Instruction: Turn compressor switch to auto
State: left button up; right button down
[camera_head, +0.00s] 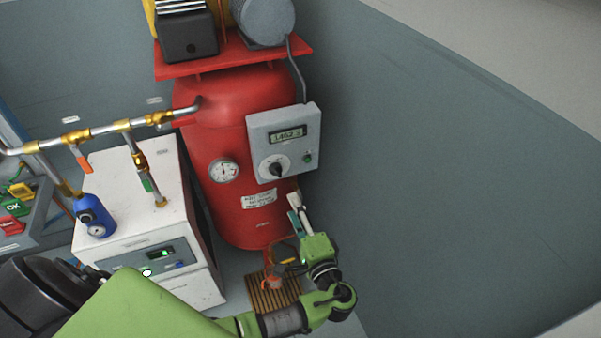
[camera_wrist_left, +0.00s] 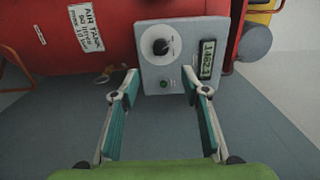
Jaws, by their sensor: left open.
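The compressor switch (camera_head: 277,169) is a round white dial with a black knob, on the front of a light grey control box (camera_head: 305,125) fixed to the red air tank. The switch also shows in the left wrist view (camera_wrist_left: 161,46), seen sideways on the box. The markings around it are too small to read. My left gripper (camera_head: 296,207) is below the box in the head view, apart from the switch. In the left wrist view my left gripper (camera_wrist_left: 163,87) has its two fingers spread, with nothing between them; the switch is beyond the fingertips. My right gripper is not in view.
The box carries a display (camera_head: 289,134) and a green button (camera_head: 308,157). A pressure gauge (camera_head: 223,170) is on the red tank (camera_head: 225,125). A white unit (camera_head: 140,200) with pipes stands left of the tank. The floor right of the tank is free.

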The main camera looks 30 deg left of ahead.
aim_at(278, 175)
pick_arm(q)
jog(key=b+x, duration=0.2)
jog(key=x, duration=1.1)
jog(key=shift+w+a, duration=0.2)
jog(key=shift+a, duration=0.1)
jog(key=shift+r, duration=0.1)
jog(key=c, duration=1.1)
